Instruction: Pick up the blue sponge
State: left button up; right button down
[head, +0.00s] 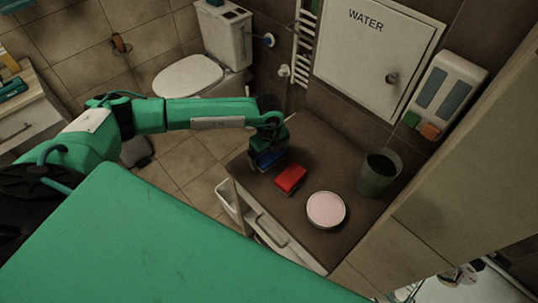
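My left gripper (267,149) points down over the back left part of the brown counter (305,148). A blue block, which looks like the blue sponge (269,161), shows right at its fingertips and is partly hidden by the gripper. I cannot tell whether the fingers are closed on it or only around it, nor whether it touches the counter. A red sponge (291,178) lies just right of and nearer than the blue one. My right gripper is not in view.
A pink-topped round dish (326,209) and a dark green cup (378,173) stand to the right on the counter. A wall dispenser (446,88) and a white cabinet marked WATER (375,45) are behind. Counter behind the red sponge is clear. A toilet (190,78) stands back left.

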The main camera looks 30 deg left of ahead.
aim_at(269, 153)
pick_arm(q)
jog(key=c, duration=0.8)
jog(key=shift+r, duration=0.1)
jog(key=shift+r+b, duration=2.55)
jog(key=shift+r, duration=7.4)
jog(key=o, duration=0.4)
jog(key=shift+c, duration=1.4)
jog(key=shift+f, duration=0.1)
